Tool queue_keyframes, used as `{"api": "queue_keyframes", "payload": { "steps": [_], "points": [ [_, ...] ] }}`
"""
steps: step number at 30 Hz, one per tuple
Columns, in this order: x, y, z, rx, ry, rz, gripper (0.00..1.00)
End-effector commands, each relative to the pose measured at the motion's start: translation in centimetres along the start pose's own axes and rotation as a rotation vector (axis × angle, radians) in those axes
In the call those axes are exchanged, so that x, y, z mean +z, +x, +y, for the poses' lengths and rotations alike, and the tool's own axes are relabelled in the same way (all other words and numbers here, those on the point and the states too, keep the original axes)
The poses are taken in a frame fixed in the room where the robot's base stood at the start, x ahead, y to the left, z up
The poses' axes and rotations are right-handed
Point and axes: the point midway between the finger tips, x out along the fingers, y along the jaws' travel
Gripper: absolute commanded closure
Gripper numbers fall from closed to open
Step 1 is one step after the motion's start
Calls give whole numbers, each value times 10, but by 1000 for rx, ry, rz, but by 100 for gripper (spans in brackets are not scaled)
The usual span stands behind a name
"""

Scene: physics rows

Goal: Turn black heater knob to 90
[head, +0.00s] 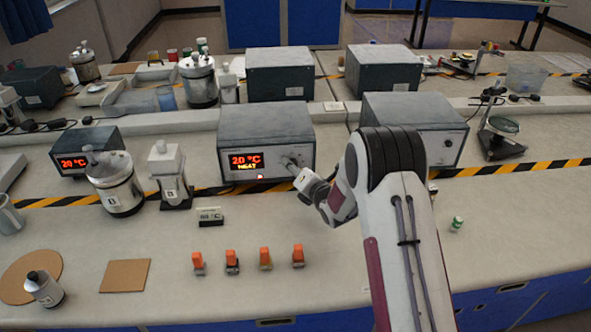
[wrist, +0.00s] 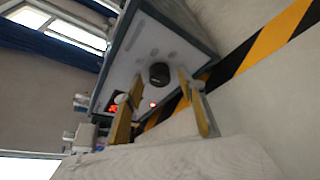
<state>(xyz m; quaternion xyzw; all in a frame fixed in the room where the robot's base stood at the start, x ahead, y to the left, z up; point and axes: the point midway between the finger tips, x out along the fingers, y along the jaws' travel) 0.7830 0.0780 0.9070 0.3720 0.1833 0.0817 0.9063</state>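The heater (head: 262,125) is a grey box at the middle of the bench. Its lit red display (head: 246,161) reads 20 °C with HEAT below. My gripper (head: 292,163) is in front of the right part of that panel. In the wrist view its two fingers (wrist: 160,78) are spread apart, with the knob seen between their tips and a gap on each side. I cannot tell how far the tips are from the panel.
A second heater (head: 88,148) with a 20 °C display stands left, and another grey box (head: 415,125) right. Metal vessels (head: 118,190) stand left of the heater. Black-yellow tape (head: 510,171) crosses the bench.

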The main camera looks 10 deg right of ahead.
Motion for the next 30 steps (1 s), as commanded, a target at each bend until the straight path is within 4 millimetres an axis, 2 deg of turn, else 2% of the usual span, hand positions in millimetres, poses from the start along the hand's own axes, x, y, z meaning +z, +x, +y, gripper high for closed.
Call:
{"api": "queue_keyframes", "payload": {
  "steps": [2,6,20,30],
  "points": [
    [0,0,0,0,0,0,63],
    [0,0,0,0,0,0,99],
    [0,0,-1,13,33,-2,99],
    [0,0,-3,74,175,-2,99]
  ]
}}
